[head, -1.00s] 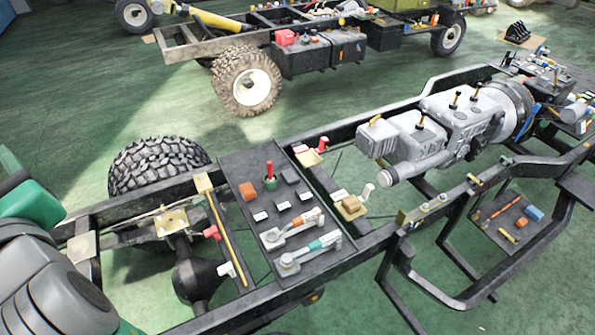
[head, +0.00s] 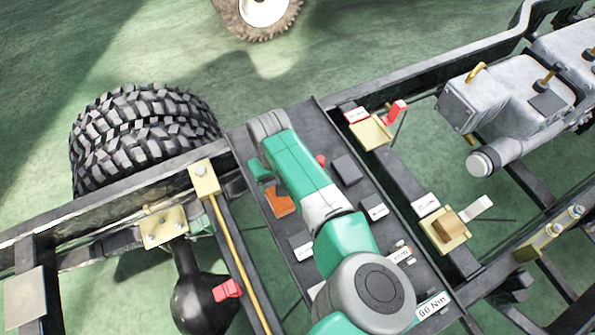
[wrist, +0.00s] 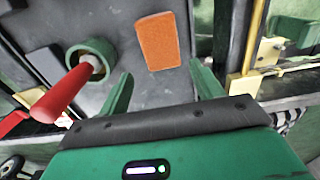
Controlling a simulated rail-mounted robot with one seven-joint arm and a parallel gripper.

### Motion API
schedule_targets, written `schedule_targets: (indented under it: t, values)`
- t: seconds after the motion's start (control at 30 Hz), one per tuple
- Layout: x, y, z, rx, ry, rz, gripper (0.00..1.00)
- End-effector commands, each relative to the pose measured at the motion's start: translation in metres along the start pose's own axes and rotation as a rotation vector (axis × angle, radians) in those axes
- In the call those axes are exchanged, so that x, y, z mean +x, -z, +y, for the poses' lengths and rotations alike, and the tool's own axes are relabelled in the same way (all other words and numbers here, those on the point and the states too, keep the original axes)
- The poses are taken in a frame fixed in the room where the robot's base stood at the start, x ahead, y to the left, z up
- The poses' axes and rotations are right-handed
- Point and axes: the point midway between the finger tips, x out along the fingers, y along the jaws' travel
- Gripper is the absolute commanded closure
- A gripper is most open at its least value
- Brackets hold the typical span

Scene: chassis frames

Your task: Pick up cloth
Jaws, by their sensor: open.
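The cloth, a flat orange rectangular piece (head: 280,203), lies on the dark panel across the frame rails. In the wrist view the orange cloth (wrist: 157,40) lies ahead of my fingertips, roughly centred between them. My gripper (wrist: 161,84) is open and empty, with its two green fingers apart. In the head view my gripper (head: 262,171) is over the panel beside the cloth, and my arm hides part of the panel. The fingers do not visibly touch the cloth.
A red handle (wrist: 62,92) in a green ring (wrist: 92,60) stands close left of my gripper in the wrist view. Dark blocks (head: 346,169) and white labels sit on the panel. A yellow rod (head: 238,262) runs along the panel's left side. A tyre (head: 140,135) stands at left.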

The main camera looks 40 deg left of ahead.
Motion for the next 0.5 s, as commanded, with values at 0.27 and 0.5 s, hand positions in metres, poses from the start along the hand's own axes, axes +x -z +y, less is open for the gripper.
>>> schedule_targets:
  t: [0.27,0.5]
  values:
    - [0.016,-0.003,0.002,0.003,-0.002,-0.012,0.35]
    - [0.036,-0.004,0.001,0.002,-0.002,-0.008,0.35]
